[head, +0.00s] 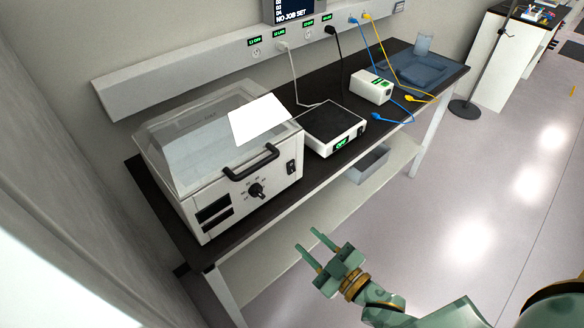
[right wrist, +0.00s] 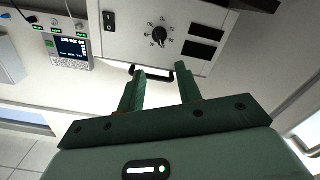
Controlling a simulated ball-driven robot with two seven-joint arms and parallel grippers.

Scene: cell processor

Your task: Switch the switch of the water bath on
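The water bath (head: 225,198) is a white box with a clear lid at the left end of the dark bench. Its front has a black handle, a round knob (head: 256,191), two dark displays and, at the right end, a small black rocker switch (head: 291,167). The switch also shows upside down in the right wrist view (right wrist: 108,19); its on or off position is unclear. My right gripper (head: 305,238) is open and empty, in front of the bench, apart from the bath and below right of the switch. Its spread fingers (right wrist: 160,72) show in the wrist view. My left gripper is not in view.
A balance-like device (head: 331,128) with a green display stands just right of the bath. A small white box (head: 371,87), cables and a blue tray (head: 420,72) lie farther along the bench (head: 395,62). A grey bin (head: 367,163) sits below. The floor in front is clear.

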